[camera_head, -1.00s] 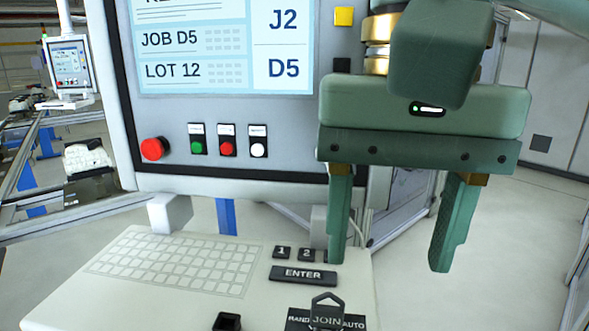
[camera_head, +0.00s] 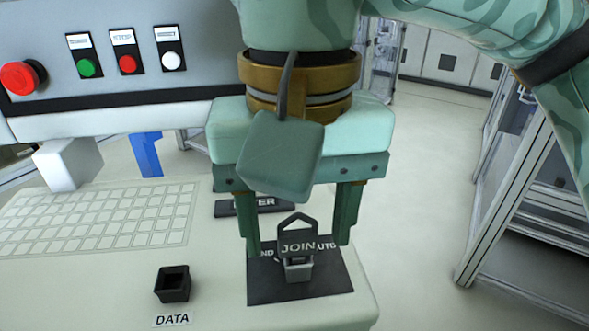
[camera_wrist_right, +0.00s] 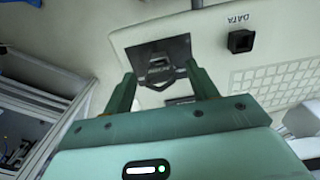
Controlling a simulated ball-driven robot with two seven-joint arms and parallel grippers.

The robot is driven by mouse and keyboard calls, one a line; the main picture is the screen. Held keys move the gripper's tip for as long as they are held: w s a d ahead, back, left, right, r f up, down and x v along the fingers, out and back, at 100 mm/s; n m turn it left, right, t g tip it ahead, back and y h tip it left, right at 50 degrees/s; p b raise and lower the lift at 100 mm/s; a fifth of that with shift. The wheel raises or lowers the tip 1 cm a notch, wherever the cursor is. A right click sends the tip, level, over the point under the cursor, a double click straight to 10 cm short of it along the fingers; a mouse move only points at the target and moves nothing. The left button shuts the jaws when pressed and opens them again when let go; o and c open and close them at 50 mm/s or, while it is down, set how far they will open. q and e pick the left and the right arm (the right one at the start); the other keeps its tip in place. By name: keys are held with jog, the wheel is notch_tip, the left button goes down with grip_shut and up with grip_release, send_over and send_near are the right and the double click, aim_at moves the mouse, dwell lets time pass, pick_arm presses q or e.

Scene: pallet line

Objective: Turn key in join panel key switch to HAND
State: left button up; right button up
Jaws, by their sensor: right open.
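The join key (camera_head: 297,246), a dark tag marked JOIN with a pointed loop on top, stands upright in the key switch on its dark plate (camera_head: 325,283). HAND is partly hidden at the plate's left and AUTO partly hidden at its right. My right gripper (camera_head: 298,240) is open, pointing down, with one finger on each side of the key and a gap to each. In the right wrist view the key (camera_wrist_right: 158,76) shows between the spread fingers (camera_wrist_right: 161,72). I cannot tell which setting the key points to. My left gripper is not in view.
An empty black DATA socket (camera_head: 172,284) is left of the key switch. The keyboard (camera_head: 95,225) and a partly hidden ENTER key (camera_head: 235,207) lie behind. Above are a red emergency button (camera_head: 22,78) and green, red and white buttons. Metal framing (camera_head: 510,195) stands at right.

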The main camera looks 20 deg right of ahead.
aim_at(302, 234)
jog(key=shift+f+b, duration=0.35)
jog(key=shift+f, duration=1.45)
jog(key=c, duration=1)
jog(key=shift+r+n+p, duration=0.15)
jog(key=shift+n+p, duration=0.95)
jog(key=shift+n, duration=0.2)
jog(key=shift+c, duration=0.2)
jog(key=n+p, duration=0.3)
jog(key=n, duration=0.3)
jog(key=shift+d+p, duration=0.15)
jog(key=shift+p, duration=0.15)
jog(key=o, duration=1.5)
